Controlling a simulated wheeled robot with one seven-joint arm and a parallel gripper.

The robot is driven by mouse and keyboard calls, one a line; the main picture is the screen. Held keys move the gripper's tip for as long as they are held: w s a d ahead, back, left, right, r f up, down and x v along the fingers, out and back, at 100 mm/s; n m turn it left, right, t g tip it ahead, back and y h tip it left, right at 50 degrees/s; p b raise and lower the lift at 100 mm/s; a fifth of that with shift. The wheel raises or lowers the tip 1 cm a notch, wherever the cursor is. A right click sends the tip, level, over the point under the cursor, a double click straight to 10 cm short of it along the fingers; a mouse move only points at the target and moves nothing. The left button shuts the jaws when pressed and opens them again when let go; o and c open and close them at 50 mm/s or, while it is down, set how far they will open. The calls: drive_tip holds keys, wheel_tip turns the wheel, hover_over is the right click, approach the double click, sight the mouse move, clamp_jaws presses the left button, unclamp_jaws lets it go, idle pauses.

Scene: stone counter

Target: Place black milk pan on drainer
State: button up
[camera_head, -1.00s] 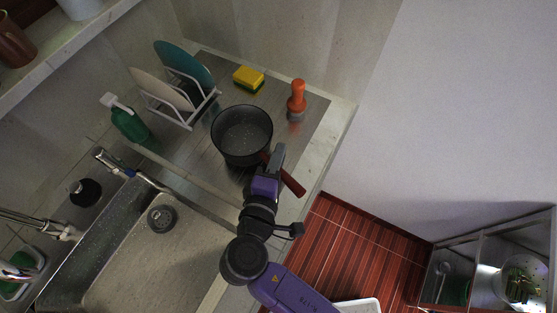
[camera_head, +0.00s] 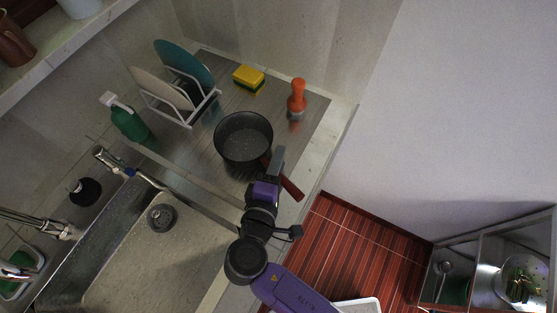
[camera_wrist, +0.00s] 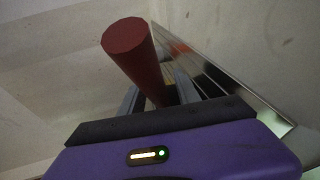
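The black milk pan (camera_head: 243,149) is upright over the grey ribbed drainer (camera_head: 196,153), near its front edge. I cannot tell for sure whether its base touches the drainer. Its red-brown handle (camera_head: 292,187) points to the lower right and also shows in the wrist view (camera_wrist: 136,58). My gripper (camera_head: 272,171) is closed around the handle, with one finger on each side in the wrist view. The fingers and wrist hide part of the handle.
A white rack (camera_head: 190,113) with plates stands at the drainer's back left. A green bottle (camera_head: 129,123) stands left, and the sink (camera_head: 150,260) is at lower left.

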drive_tip(key=shift+r, duration=0.1)
drive_tip(key=shift+s+r, duration=0.1)
drive_tip(key=b+v, duration=0.1)
drive_tip(key=v, duration=1)
drive_tip(key=shift+s+a+b, duration=0.15)
drive_tip(key=shift+s+b, duration=0.15)
drive_tip(key=shift+s, duration=0.05)
drive_tip(key=shift+r, duration=0.1)
